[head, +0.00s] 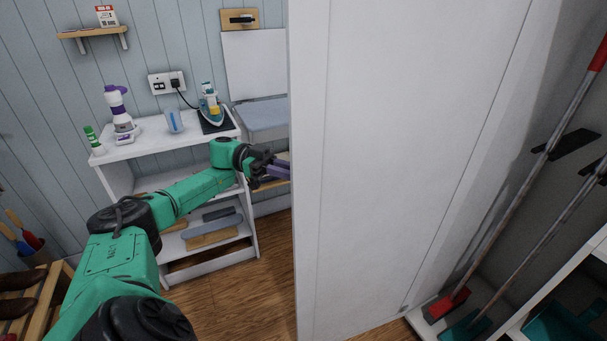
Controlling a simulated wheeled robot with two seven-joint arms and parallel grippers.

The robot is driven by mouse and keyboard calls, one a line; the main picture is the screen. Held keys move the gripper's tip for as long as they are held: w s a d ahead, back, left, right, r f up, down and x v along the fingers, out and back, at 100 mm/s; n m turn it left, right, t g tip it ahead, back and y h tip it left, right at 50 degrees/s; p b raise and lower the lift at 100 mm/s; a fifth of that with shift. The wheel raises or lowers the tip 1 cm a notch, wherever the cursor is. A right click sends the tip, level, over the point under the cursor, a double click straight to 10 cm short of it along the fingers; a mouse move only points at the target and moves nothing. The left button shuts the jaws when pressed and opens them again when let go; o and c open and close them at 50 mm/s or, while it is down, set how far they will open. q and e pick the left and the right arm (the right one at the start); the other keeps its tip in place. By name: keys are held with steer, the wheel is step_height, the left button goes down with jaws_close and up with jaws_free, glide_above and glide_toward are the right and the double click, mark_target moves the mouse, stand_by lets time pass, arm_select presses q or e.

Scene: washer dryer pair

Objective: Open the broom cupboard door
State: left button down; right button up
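The white broom cupboard door (400,150) stands swung open across the middle of the head view. Its free edge is at the left, and the cupboard interior (530,170) shows to its right. My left gripper (279,170) is beside the door's left edge, with its fingers pointing right towards it. The fingertips end at or behind that edge, so I cannot tell whether they touch the door or are apart. No door handle is visible. My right gripper is not in view.
Inside the cupboard stand a red-headed broom (448,303) and a teal-headed one (468,326). A white shelf unit (150,147) with an iron (211,108) and bottles stands behind my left arm. A wooden rack (45,305) is at lower left. Wooden floor (265,275) is clear left of the door.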

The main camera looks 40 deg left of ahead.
arm_select(q)
steer(key=c, duration=0.9)
jaws_free()
steer(key=shift+w, duration=0.1)
steer(key=shift+r, duration=0.1)
